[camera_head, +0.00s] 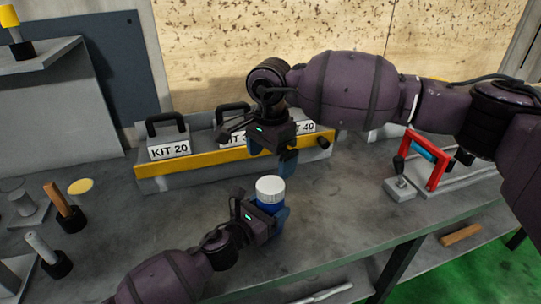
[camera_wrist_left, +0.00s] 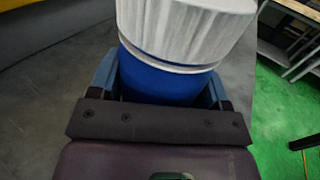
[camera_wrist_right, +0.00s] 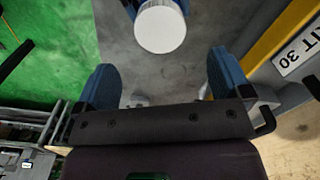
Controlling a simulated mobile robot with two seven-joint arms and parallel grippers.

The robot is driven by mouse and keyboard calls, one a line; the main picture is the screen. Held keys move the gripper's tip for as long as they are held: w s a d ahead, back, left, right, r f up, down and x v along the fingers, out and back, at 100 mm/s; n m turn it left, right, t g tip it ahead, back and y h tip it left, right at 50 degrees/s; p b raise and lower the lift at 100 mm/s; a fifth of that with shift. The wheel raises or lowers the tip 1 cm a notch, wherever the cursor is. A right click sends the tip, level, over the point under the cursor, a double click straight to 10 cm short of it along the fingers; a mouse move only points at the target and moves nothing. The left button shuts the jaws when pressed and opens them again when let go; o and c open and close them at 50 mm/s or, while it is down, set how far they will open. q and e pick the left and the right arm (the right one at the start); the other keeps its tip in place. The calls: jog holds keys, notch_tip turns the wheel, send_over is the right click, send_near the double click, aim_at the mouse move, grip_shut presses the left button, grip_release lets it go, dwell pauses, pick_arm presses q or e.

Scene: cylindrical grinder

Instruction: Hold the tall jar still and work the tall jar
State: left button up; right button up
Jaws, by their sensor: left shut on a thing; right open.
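The tall jar has a blue body (camera_head: 268,204) and a white ribbed lid (camera_head: 270,186), and it stands upright near the front of the grey bench. My left gripper (camera_head: 274,215) is shut around the jar's blue body, below the lid. In the left wrist view the blue body (camera_wrist_left: 158,75) sits between both fingers, with the white lid (camera_wrist_left: 188,28) above them. My right gripper (camera_head: 283,162) is open and empty, above and behind the jar. In the right wrist view the lid's round top (camera_wrist_right: 160,28) shows beyond the open fingers (camera_wrist_right: 163,80), apart from them.
A grey rack with a yellow front strip (camera_head: 215,156) holds several kit boxes, including KIT 20 (camera_head: 169,150), behind the jar. A red frame fixture (camera_head: 437,178) stands at the right. Several pins on dark bases (camera_head: 70,222) stand at the left. Bare bench (camera_head: 335,205) lies right of the jar.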

aim_at(271, 185)
jog(key=shift+f, duration=4)
